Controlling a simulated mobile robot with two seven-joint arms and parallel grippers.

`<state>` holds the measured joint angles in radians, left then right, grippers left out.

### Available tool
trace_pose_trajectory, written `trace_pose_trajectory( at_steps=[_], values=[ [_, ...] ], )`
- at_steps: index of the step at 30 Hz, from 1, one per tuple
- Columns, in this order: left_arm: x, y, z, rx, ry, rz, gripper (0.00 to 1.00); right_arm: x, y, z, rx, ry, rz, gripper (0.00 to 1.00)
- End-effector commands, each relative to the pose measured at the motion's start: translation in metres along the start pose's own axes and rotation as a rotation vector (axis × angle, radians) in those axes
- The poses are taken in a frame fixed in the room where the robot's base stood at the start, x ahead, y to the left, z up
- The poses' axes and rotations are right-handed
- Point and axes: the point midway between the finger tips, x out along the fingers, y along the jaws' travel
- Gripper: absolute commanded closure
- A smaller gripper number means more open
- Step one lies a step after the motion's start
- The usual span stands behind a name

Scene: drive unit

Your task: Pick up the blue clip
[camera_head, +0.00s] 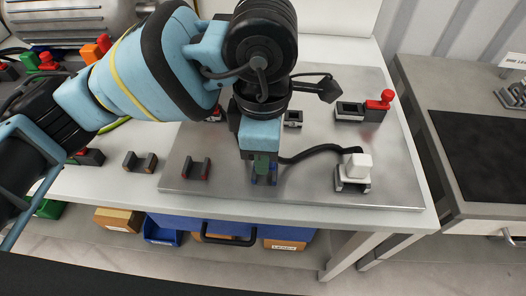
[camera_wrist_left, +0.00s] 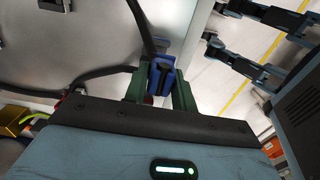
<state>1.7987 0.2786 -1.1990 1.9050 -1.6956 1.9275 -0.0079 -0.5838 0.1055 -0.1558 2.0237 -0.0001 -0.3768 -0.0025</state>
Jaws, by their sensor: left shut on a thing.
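The blue clip (camera_head: 264,180) is at the front middle of the metal plate (camera_head: 310,190). My left gripper (camera_head: 263,167) points down over it, with its green fingers at the clip. In the left wrist view the blue clip (camera_wrist_left: 162,78) sits between the two green fingers (camera_wrist_left: 160,92), which are shut on it. Whether the clip still touches the plate cannot be told. My right gripper is not seen in the head view.
A black cable runs from beside my left gripper to a white block (camera_head: 358,166) on the right. A red clip (camera_head: 196,169) and a dark brown clip (camera_head: 139,162) stand to the left. A box with a red knob (camera_head: 379,104) is at the back right.

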Motion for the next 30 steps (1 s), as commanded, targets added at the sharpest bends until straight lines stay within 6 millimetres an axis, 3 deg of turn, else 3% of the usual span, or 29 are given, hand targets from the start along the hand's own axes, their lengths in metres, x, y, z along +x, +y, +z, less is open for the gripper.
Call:
trace_pose_trajectory(
  at_steps=[9,15,21,30],
  values=[
    [-0.005,-0.082,0.005,0.011,0.001,-0.001,1.00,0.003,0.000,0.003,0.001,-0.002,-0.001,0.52],
    [-0.009,-0.122,0.008,0.008,0.001,-0.003,1.00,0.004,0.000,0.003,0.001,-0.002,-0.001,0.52],
    [-0.011,-0.144,0.009,0.005,0.001,-0.003,1.00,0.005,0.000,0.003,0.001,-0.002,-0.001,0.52],
    [-0.013,-0.149,0.009,0.002,0.002,-0.003,1.00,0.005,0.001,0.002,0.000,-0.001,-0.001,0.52]
  ],
)
